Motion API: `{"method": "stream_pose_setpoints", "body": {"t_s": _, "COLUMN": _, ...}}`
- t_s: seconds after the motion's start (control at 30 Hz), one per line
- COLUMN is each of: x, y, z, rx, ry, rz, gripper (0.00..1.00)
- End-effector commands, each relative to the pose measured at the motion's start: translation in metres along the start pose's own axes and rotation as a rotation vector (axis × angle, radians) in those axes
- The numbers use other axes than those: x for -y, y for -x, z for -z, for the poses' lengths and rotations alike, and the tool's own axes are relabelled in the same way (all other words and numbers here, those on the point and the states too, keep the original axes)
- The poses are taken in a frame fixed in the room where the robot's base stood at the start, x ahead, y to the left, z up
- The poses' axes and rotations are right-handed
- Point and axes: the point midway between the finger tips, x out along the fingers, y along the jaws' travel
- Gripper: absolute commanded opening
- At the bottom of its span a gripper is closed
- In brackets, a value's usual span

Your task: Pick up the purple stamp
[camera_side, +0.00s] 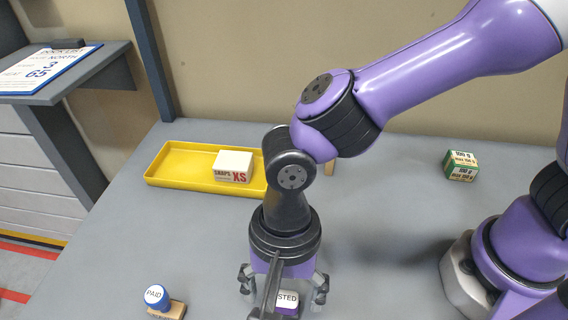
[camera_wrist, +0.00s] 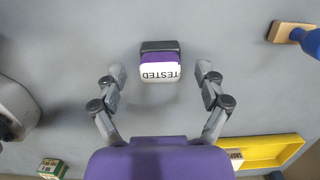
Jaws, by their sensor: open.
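The purple stamp (camera_wrist: 160,63) has a white label reading "TESTED" and a dark part at its far edge. In the wrist view it lies just beyond and between the open fingertips of my gripper (camera_wrist: 160,72), touching neither. In the side view my gripper (camera_side: 284,284) points down over the stamp (camera_side: 287,303), which is partly hidden by my wrist and fingers. My gripper is open and empty.
A blue "PAID" stamp (camera_side: 157,297) with a wooden base stands to the left. A yellow tray (camera_side: 165,172) behind holds a white "XS" box (camera_side: 233,166). A green-and-white box (camera_side: 461,166) stands at the right. The grey table (camera_side: 385,230) is clear between them.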

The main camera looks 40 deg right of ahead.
Motion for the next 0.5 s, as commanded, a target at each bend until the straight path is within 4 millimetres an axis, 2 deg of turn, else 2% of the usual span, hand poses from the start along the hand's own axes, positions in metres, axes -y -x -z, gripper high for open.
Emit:
{"method": "stream_pose_setpoints", "body": {"t_s": 0.1, "x": -0.0002, "y": -0.0111, "z": 0.0002, "rx": 0.000, "ry": -0.001, "rz": 0.000, "gripper": 0.83}}
{"method": "stream_pose_setpoints", "body": {"t_s": 0.33, "x": 0.0001, "y": -0.0122, "z": 0.0002, "rx": 0.000, "ry": -0.001, "rz": 0.002, "gripper": 0.83}}
{"method": "stream_pose_setpoints", "body": {"t_s": 0.37, "x": 0.0001, "y": -0.0122, "z": 0.0002, "rx": 0.000, "ry": -0.001, "rz": 0.002, "gripper": 0.68}}
{"method": "stream_pose_setpoints", "body": {"t_s": 0.4, "x": 0.0001, "y": -0.0121, "z": 0.0002, "rx": 0.000, "ry": -0.001, "rz": 0.002, "gripper": 0.48}}
{"method": "stream_pose_setpoints", "body": {"t_s": 0.5, "x": 0.0001, "y": -0.0121, "z": 0.0003, "rx": 0.000, "ry": -0.001, "rz": 0.002, "gripper": 0.06}}
